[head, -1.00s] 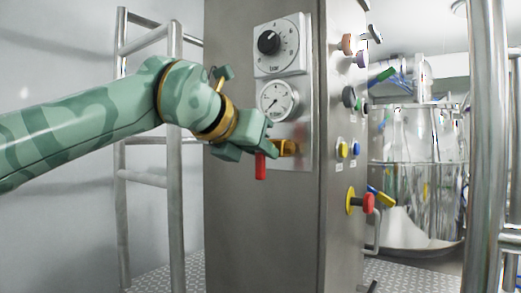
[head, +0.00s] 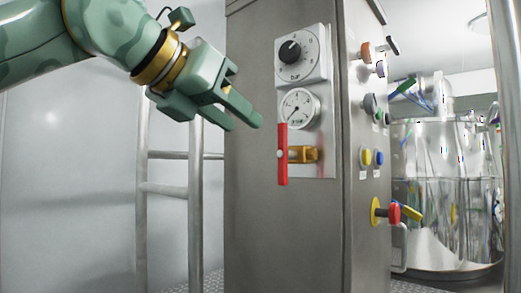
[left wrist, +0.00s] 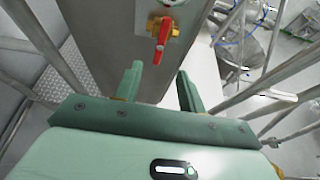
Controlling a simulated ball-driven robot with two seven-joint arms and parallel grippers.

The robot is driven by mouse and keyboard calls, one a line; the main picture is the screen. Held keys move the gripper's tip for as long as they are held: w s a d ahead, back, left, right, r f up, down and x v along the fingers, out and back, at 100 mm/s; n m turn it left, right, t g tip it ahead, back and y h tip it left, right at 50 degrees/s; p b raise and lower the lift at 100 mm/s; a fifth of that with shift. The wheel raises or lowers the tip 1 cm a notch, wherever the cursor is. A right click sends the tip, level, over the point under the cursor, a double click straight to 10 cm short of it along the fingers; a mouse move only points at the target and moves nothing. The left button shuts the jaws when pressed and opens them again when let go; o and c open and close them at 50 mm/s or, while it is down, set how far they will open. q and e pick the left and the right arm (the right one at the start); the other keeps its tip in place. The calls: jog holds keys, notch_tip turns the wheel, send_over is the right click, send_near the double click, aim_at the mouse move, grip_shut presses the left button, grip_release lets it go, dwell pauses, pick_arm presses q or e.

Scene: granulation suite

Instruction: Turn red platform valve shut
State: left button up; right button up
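The red valve handle (head: 282,168) stands upright on a brass valve body (head: 304,154) on the front of the steel cabinet, below the gauge. My left gripper (head: 245,124) is up and to the left of the handle in the head view, apart from it. Its two green fingers are spread with nothing between them. In the left wrist view the red handle (left wrist: 163,36) shows beyond the fingertips (left wrist: 160,70), with clear space between. My right gripper is in neither view.
The steel cabinet (head: 255,225) carries a black dial (head: 290,51) and a round gauge (head: 299,109) above the valve. Its right side has coloured buttons and a red-and-yellow switch (head: 394,213). A rail (head: 195,190) stands to the left, a steel vessel (head: 440,225) behind right.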

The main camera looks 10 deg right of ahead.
pick_arm(q)
jog(key=shift+v, duration=1.65)
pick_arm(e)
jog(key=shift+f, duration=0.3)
pick_arm(q)
jog(key=shift+d+r, duration=0.1)
jog(key=shift+r, duration=0.05)
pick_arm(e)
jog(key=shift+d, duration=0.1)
